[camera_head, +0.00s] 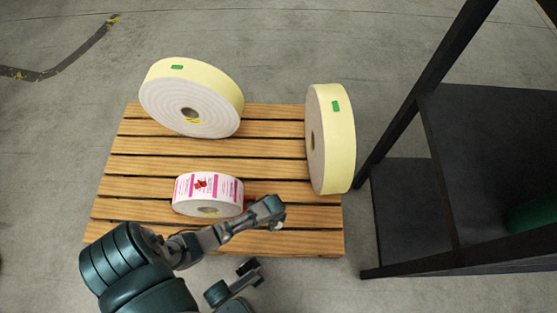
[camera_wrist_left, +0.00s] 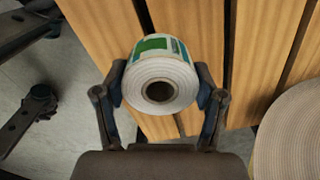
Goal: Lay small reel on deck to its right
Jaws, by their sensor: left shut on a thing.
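My left gripper (camera_head: 272,215) is above the front right part of the slatted wooden deck (camera_head: 150,145). In the left wrist view its fingers (camera_wrist_left: 162,92) are shut on the small reel (camera_wrist_left: 150,70), one on each side. This reel is white with green print and a brown hollow core facing the camera. In the head view the gripper mostly hides it. I cannot tell whether it touches the slats. My right gripper (camera_head: 234,279) is open and empty at the deck's front edge.
Two big yellow-edged reels stand on the deck, one at the back left (camera_head: 185,100) and one along the right edge (camera_head: 333,135). A black metal frame with shelves (camera_head: 430,180) stands right of the deck. Bare slats show between the reels and at the front right.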

